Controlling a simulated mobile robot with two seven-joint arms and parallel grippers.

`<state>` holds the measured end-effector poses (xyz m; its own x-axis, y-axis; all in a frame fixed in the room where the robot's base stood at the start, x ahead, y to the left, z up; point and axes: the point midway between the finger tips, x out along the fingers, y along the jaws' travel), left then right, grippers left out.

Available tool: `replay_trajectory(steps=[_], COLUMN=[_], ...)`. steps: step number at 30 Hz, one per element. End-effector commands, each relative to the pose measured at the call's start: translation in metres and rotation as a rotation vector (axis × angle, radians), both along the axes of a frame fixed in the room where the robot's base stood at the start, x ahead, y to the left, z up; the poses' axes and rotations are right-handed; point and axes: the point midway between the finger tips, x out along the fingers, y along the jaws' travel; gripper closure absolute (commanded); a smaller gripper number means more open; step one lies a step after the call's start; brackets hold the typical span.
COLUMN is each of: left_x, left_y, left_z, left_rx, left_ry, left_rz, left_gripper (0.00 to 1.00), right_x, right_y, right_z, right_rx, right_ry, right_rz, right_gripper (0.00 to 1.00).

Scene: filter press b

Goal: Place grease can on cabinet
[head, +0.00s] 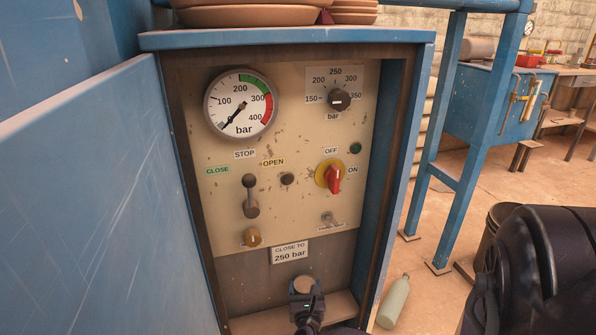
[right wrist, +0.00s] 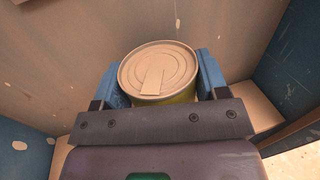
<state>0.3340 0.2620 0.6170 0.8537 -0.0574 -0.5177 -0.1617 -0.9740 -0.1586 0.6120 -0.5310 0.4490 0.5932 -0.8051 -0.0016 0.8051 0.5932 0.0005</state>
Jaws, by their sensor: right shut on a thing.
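The grease can (right wrist: 158,72) has a pale round lid with a tab and a yellow-green side. In the right wrist view it sits between the two blue fingers of my right gripper (right wrist: 160,88), which is shut on it. In the head view my right gripper (head: 306,297) is low inside the open front of the blue cabinet (head: 290,38), with the can's lid (head: 304,284) just showing beyond it. The can is near the cabinet's bottom ledge (head: 255,318); I cannot tell if it touches. My left gripper is out of view.
The control panel (head: 215,215) with gauge, knobs and levers rises above the gripper. Stacked brown plates (head: 245,15) occupy the cabinet top.

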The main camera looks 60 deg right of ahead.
Motion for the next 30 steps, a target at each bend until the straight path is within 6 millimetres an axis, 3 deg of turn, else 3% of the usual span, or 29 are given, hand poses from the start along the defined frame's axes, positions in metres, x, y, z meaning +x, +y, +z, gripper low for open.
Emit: replay_trajectory(steps=[1,8,15,29,30], left_x=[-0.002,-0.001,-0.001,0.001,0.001], left_y=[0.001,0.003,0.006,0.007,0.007], left_z=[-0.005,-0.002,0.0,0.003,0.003], left_rx=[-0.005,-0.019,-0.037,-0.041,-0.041], left_ry=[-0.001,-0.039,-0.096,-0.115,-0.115], left_rz=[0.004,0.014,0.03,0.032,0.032], left_gripper=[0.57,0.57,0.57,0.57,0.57], right_x=[-0.003,-0.001,-0.002,0.001,0.0], right_y=[-0.001,0.0,-0.001,0.0,0.0], right_z=[-0.013,-0.028,-0.058,-0.061,-0.062], right_rx=[-0.004,-0.002,-0.003,-0.003,-0.002], right_ry=[0.011,0.003,0.006,0.0,0.001], right_rz=[0.001,0.0,0.001,0.0,0.001], right_gripper=[0.67,0.67,0.67,0.67,0.31])
